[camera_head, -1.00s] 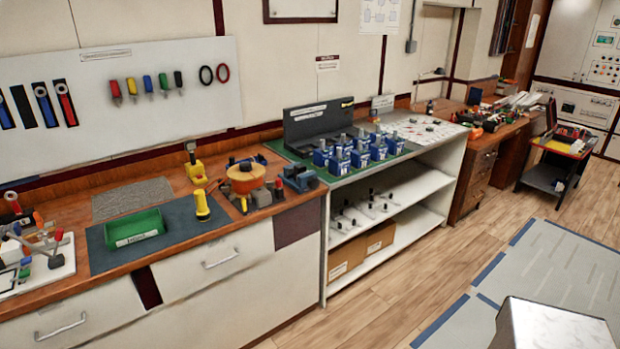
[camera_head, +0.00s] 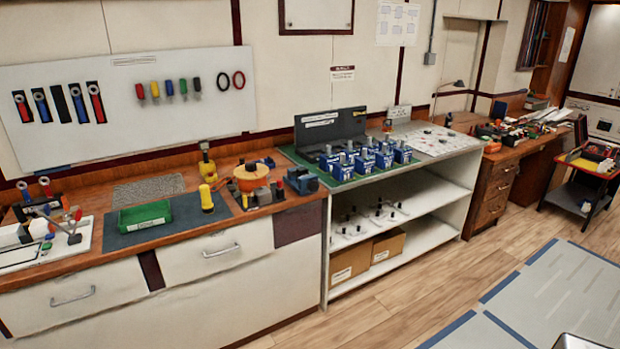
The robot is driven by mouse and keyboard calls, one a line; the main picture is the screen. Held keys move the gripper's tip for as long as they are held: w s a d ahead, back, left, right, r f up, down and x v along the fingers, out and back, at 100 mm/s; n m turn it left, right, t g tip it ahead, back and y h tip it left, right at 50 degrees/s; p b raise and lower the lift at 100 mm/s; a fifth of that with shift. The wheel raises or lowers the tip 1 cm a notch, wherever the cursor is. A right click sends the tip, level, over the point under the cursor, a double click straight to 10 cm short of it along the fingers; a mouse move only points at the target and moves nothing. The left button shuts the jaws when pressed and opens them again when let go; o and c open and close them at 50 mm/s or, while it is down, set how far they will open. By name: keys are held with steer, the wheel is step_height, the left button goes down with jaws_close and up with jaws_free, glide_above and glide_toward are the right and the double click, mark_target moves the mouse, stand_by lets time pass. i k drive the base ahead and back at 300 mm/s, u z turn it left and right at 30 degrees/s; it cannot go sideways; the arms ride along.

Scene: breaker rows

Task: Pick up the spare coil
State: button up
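I cannot tell for sure which thing is the spare coil. Several blue units with grey cylindrical tops (camera_head: 365,161) stand in rows on a green mat on the shelf unit's top. White pieces with dark tops (camera_head: 368,220) stand on the shelf below; they are too small to make out. A round orange item (camera_head: 250,177) sits on the wooden bench, left of the blue units. My gripper is not in view.
A green tray (camera_head: 145,216) and a yellow upright tool (camera_head: 206,198) are on a dark mat. A tool board (camera_head: 130,110) hangs behind. A red-edged cart (camera_head: 582,178) stands far right. The wood floor (camera_head: 420,280) before the shelves is clear.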

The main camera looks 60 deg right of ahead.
mark_target(304, 170)
steer(key=z, duration=0.4)
steer(key=i, duration=1)
